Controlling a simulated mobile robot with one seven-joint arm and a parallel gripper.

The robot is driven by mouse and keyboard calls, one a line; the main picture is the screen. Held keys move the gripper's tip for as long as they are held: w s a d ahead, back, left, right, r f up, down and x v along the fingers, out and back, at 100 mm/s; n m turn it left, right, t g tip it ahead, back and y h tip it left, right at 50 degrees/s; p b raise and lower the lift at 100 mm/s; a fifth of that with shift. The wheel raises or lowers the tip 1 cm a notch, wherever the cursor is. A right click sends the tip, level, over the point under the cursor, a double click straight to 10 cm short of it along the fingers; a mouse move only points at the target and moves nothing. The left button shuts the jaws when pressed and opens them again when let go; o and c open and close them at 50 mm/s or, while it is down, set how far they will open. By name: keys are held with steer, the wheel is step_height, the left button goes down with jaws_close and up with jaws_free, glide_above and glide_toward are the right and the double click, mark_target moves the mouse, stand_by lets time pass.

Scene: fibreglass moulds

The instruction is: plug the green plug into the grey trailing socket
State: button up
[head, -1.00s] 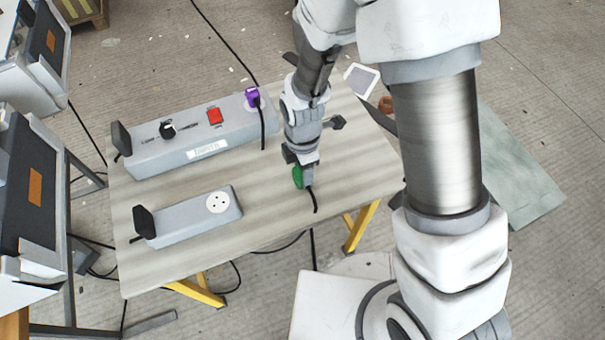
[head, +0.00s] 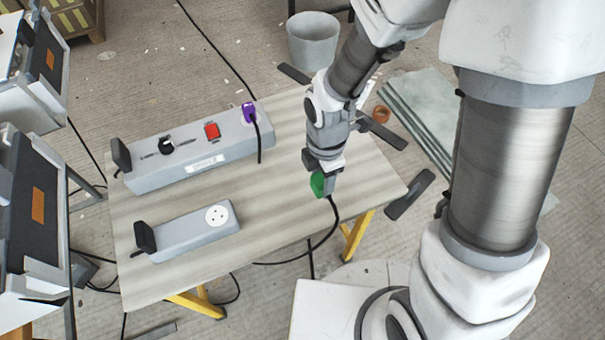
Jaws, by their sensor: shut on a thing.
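The green plug (head: 317,184) is in my gripper (head: 326,178), which is shut on it above the right part of the table. A black cord hangs from the plug and curves down over the table's front edge. The grey trailing socket (head: 185,234) lies on the front left of the table. Its white round outlet (head: 217,216) is at its right end, faces up and is empty. The plug is apart from the socket, to its right. The plug's pins are not visible.
A larger grey box (head: 200,152) with a red switch (head: 212,130) and a purple plug (head: 249,112) lies behind the socket. The wooden table (head: 275,205) is clear between socket and gripper. A grey bin (head: 313,42) stands on the floor behind.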

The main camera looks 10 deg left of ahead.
steer(key=s+d+r+p, duration=0.1)
steer(key=s+d+r, duration=0.1)
steer(key=d, duration=0.3)
steer(key=shift+s+d+r, duration=0.15)
steer(key=shift+r, duration=0.6)
